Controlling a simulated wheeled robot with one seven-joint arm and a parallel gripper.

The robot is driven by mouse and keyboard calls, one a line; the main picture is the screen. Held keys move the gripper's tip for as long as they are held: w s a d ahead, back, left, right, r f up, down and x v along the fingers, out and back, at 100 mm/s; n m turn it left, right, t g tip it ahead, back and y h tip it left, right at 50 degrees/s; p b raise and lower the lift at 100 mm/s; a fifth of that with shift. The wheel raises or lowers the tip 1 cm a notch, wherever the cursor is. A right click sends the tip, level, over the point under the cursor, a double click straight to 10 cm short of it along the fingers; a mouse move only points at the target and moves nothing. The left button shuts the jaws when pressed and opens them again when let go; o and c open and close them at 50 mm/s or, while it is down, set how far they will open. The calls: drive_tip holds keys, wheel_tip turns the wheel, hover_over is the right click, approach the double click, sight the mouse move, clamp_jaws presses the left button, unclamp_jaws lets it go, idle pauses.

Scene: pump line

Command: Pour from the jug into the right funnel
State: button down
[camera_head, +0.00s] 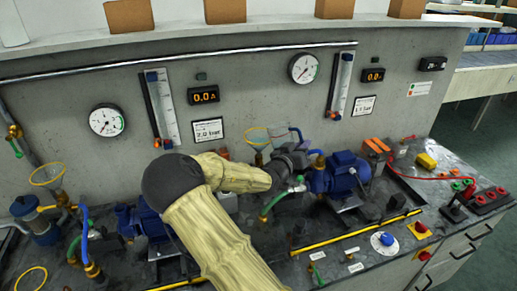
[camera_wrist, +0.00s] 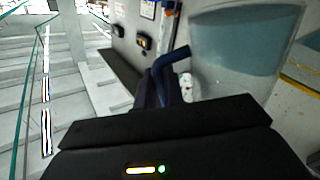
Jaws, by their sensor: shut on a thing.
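My gripper (camera_head: 287,162) is in the middle of the head view, in front of the bench wall. It is shut on the jug, a see-through vessel (camera_head: 281,134) mostly hidden behind it. In the wrist view the jug (camera_wrist: 235,50) is large at the upper right, with bluish liquid inside; a blue curved part (camera_wrist: 172,62), perhaps its handle, shows beside it. The right funnel (camera_head: 247,138), with a yellow rim, is just left of the jug and partly hidden. The left funnel (camera_head: 47,174), also yellow-rimmed, stands far left. I cannot tell the jug's tilt or whether liquid flows.
A blue pump (camera_head: 340,172) stands close right of my gripper, another (camera_head: 145,222) behind my forearm at left. Gauges and displays (camera_head: 204,95) are on the wall (camera_head: 250,75). A yellow block (camera_head: 427,161) and red-topped switches (camera_head: 484,198) are on the right.

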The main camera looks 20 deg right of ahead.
drive_tip(key=shift+f+m+b, duration=0.5)
drive_tip(key=shift+f, duration=0.05)
drive_tip(key=shift+r+p, duration=3.85)
drive_tip(key=shift+r, duration=0.85)
drive_tip(key=shift+f, duration=0.15)
drive_tip(key=shift+f+m+b, duration=0.1)
drive_tip(key=shift+m+b, duration=0.2)
drive_tip(key=shift+b, duration=0.3)
drive_tip(key=shift+m+b, duration=1.05)
drive_tip(key=shift+m, duration=0.35)
